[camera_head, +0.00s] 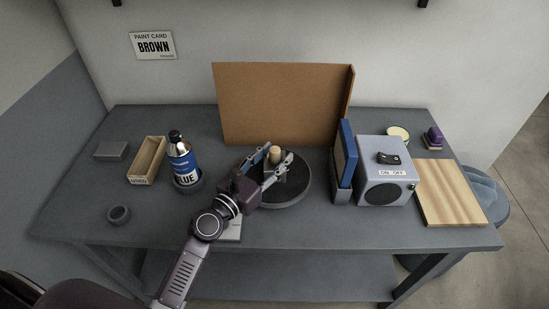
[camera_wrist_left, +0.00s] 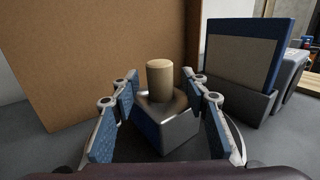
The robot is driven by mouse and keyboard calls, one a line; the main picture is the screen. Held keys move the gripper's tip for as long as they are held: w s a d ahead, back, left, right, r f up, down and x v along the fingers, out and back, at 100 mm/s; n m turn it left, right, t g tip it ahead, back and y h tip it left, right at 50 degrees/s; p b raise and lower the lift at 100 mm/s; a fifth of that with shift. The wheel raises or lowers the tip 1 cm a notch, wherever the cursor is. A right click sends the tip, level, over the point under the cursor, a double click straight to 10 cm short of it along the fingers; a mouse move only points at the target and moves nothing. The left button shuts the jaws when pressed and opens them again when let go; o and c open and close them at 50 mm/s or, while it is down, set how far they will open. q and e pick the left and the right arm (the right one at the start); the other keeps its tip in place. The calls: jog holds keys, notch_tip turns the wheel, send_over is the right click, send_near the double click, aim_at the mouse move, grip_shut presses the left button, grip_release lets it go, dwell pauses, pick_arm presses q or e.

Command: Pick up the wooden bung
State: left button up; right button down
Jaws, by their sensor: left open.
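The wooden bung (camera_head: 275,151) is a small tan cylinder standing upright in the top of a metal block on the round dark turntable (camera_head: 299,195). In the left wrist view the bung (camera_wrist_left: 159,77) rises from the shiny block (camera_wrist_left: 167,128). My left gripper (camera_head: 274,160) is open, with its blue-padded fingers on either side of the block and bung. In the left wrist view the fingers appear apart from the bung. My right gripper is not in view.
A brown board (camera_head: 280,100) stands behind the turntable. A blue panel in a holder (camera_head: 344,160) and grey box (camera_head: 384,170) are close on the right. The front left tabletop is mostly clear.

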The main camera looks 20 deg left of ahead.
pick_arm(q)
jog(key=c, duration=1)
grip_shut()
jog(key=shift+r, duration=0.1)
